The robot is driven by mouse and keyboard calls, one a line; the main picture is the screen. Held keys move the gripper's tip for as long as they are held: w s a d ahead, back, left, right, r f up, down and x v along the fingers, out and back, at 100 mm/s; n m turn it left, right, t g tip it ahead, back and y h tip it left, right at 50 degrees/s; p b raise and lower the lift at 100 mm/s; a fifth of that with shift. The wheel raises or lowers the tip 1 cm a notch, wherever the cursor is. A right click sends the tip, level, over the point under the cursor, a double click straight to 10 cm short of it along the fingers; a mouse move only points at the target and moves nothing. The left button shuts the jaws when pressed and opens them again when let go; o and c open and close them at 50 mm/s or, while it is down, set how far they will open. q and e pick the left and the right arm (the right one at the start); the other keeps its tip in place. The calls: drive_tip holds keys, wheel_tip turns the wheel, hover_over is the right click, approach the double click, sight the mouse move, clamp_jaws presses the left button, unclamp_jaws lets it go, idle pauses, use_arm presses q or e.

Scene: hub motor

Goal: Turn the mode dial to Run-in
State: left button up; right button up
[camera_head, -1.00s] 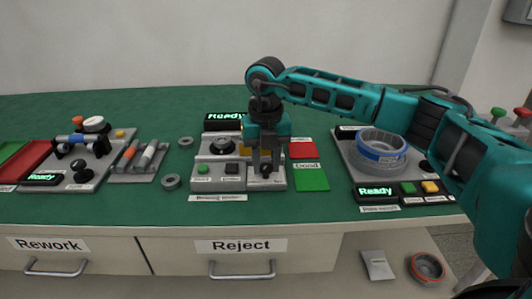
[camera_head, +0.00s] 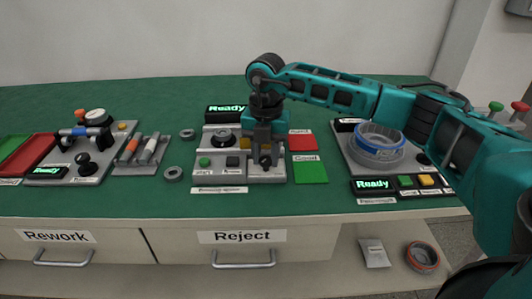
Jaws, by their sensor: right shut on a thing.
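My right gripper (camera_head: 264,158) reaches down from above onto the right side of the grey middle station (camera_head: 268,177). Its fingers are shut on a small dark knob, the mode dial (camera_head: 265,161), which is largely hidden between the fingertips. Which mode the dial points to is too small to read. The station's display (camera_head: 226,110) shows "Ready" in green. A green button (camera_head: 204,162) and a black button (camera_head: 232,161) sit to the left of my gripper. My left gripper is not in view.
Right of the gripper lie a red pad (camera_head: 302,141) and a green pad (camera_head: 310,171). A station with a blue-rimmed ring (camera_head: 380,145) stands at right. The left station (camera_head: 110,150) carries a black knob (camera_head: 84,161). Loose grey rings (camera_head: 173,173) lie between the stations.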

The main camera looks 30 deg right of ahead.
sight(266, 159)
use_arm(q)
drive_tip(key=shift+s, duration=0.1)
use_arm(e)
drive_tip(key=shift+r, duration=0.1)
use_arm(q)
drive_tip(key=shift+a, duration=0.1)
use_arm(e)
drive_tip(key=o, duration=0.8)
drive_tip(key=shift+c, duration=0.2)
use_arm(q)
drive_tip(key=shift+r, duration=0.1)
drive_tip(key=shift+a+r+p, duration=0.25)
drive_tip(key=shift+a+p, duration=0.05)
drive_tip(key=shift+p, duration=0.55)
use_arm(e)
wheel_tip(266, 159, up, 13)
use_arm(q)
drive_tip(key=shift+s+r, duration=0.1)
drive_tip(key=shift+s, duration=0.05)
